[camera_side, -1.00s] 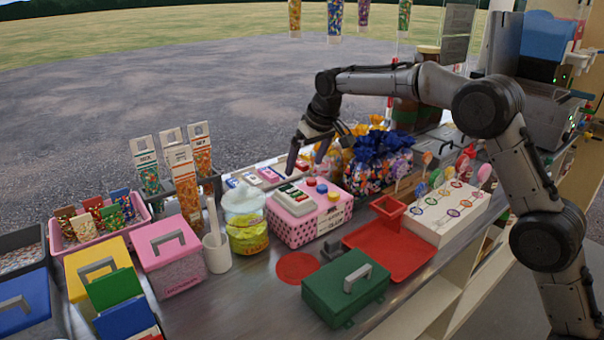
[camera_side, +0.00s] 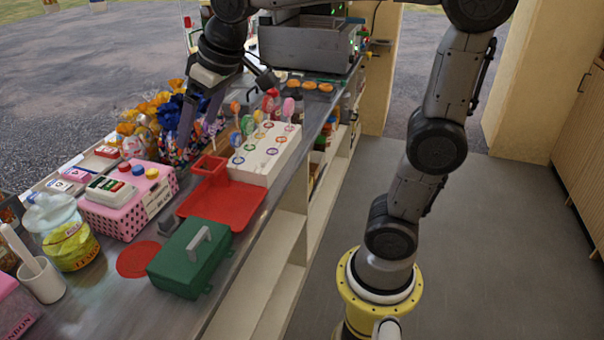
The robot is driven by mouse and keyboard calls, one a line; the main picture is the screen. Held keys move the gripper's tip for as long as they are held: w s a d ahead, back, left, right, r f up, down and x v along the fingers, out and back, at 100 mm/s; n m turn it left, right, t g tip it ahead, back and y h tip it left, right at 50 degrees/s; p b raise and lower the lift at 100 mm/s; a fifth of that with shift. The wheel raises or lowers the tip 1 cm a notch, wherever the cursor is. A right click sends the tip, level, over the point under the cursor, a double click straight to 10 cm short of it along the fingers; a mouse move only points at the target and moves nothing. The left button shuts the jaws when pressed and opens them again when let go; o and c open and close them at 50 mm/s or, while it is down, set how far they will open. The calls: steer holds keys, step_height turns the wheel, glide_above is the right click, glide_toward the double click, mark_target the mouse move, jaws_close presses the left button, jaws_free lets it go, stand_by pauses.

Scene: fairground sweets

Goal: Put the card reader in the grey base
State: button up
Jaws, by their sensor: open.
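The card reader (camera_side: 111,190), a small white device with a green screen and dark red markings, lies on top of a pink perforated box (camera_side: 125,222). The small dark grey base (camera_side: 170,224) sits on the counter between the red disc and the red tray, just behind the green box. My gripper (camera_side: 197,130) is open, fingers pointing down, in front of the blue-topped sweet bags. It is to the right of the card reader and apart from it. Nothing shows between the fingers.
A green box with a handle (camera_side: 188,262) and a red tray (camera_side: 243,205) flank the grey base. A red disc (camera_side: 138,259) lies flat on the counter. A white lollipop stand (camera_side: 266,152) is behind the tray. A lemon sweet jar (camera_side: 66,237) stands at left.

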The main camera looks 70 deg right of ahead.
steer(key=s+f, duration=0.3)
steer(key=s, duration=0.6)
steer(key=s+f, duration=0.4)
steer(key=s, duration=0.5)
steer(key=shift+s+d+f, duration=0.2)
steer(key=shift+s+f, duration=0.1)
steer(key=shift+s, duration=0.05)
